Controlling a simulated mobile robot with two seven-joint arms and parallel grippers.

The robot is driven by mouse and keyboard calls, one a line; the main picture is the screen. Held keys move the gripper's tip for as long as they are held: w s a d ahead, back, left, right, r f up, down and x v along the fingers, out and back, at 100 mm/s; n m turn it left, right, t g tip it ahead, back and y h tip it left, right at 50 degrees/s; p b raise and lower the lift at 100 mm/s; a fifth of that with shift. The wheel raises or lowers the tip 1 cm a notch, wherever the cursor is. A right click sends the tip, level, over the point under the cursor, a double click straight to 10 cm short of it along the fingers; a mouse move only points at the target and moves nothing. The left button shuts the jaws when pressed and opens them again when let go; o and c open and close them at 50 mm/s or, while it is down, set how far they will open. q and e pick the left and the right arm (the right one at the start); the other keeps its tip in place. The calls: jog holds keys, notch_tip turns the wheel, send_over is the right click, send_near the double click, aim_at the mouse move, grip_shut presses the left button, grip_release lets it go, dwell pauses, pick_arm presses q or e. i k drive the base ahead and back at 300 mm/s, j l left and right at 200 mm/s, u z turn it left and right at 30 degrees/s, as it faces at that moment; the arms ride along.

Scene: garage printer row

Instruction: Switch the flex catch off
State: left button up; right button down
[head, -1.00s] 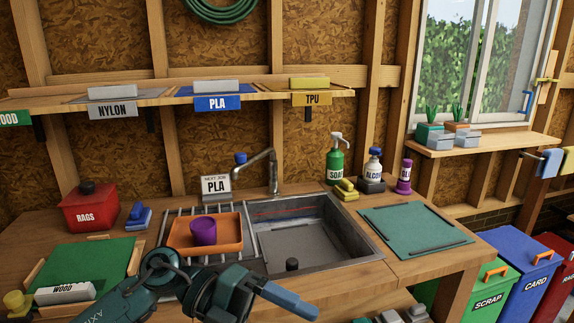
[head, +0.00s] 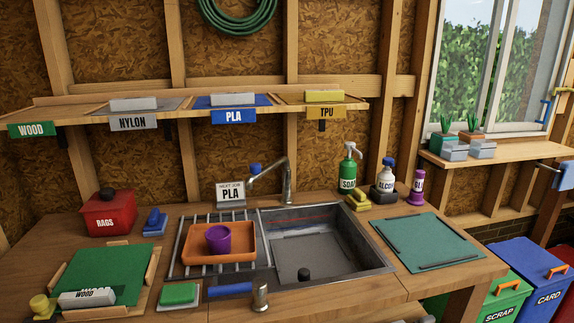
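I cannot pick out anything marked as a flex catch in the head view. A green plate (head: 104,268) lies at the left of the bench between wooden strips, with a block labelled WOOD on its front edge. A teal plate (head: 425,238) with dark strips lies at the right of the bench. Small blue and yellow handles (head: 546,108) sit at the window frame on the far right, too small to read their state. Neither of my grippers is in view.
A sink (head: 375,262) is set in the bench, with an orange tray (head: 185,257) holding a purple cup on the rack beside it. A blue-handled tool (head: 230,289) lies at the front. Bottles stand behind. Bins are at lower right.

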aim_at(44, 307)
jog(key=u, duration=1.3)
